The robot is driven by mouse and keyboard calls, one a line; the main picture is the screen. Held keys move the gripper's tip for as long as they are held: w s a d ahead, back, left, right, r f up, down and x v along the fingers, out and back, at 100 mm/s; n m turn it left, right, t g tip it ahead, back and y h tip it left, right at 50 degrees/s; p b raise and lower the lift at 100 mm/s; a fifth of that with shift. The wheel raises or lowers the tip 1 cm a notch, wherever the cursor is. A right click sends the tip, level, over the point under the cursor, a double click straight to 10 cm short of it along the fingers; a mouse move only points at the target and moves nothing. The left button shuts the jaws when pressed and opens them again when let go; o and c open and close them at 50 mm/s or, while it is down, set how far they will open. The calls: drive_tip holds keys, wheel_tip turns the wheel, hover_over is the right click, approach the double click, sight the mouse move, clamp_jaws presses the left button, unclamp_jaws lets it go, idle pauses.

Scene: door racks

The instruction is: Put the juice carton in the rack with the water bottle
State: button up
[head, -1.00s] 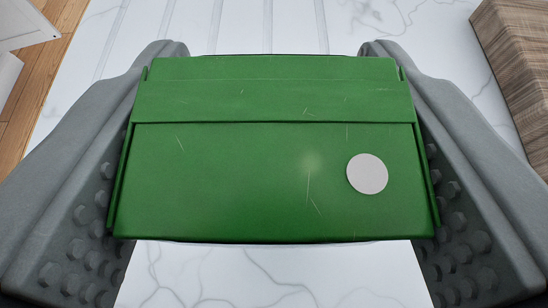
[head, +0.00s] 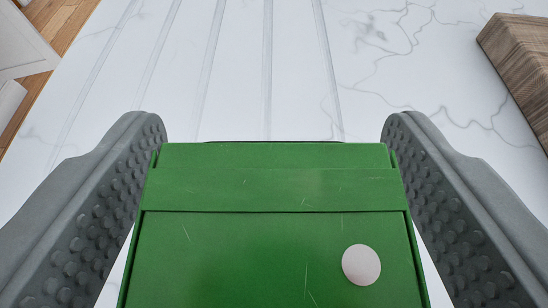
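The green carton (head: 270,190), which I take to be the juice carton, is at the bottom centre of the head view, with a folded band across its top and a round white disc. Its lower part is cut off by the frame edge. My gripper (head: 273,125) is open, with one grey studded finger on each side of the carton. Narrow white gaps show between the carton and both fingers low in the picture. The carton appears to stand on the white marble counter, though its base is hidden. The rack and the water bottle are not in view.
The white marble counter (head: 240,60) has several long grooves running away behind the carton and is clear there. A brown wooden block (head: 520,70) stands at the upper right. Wooden floor (head: 62,30) and white furniture (head: 22,40) show beyond the left edge.

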drive_tip(key=shift+s+r, duration=0.1)
drive_tip(key=shift+r, duration=0.05)
drive_tip(key=v, duration=1.1)
drive_tip(key=shift+s+r, duration=0.2)
drive_tip(key=shift+s, duration=0.15)
drive_tip(key=shift+s, duration=0.1)
drive_tip(key=s+a+r+t, duration=0.1)
drive_tip(key=s+t, duration=0.2)
drive_tip(key=s, duration=3)
drive_tip(key=shift+s+r+t, duration=0.15)
drive_tip(key=shift+r+t, duration=0.2)
drive_tip(key=shift+t, duration=0.05)
drive_tip(key=shift+o, duration=0.3)
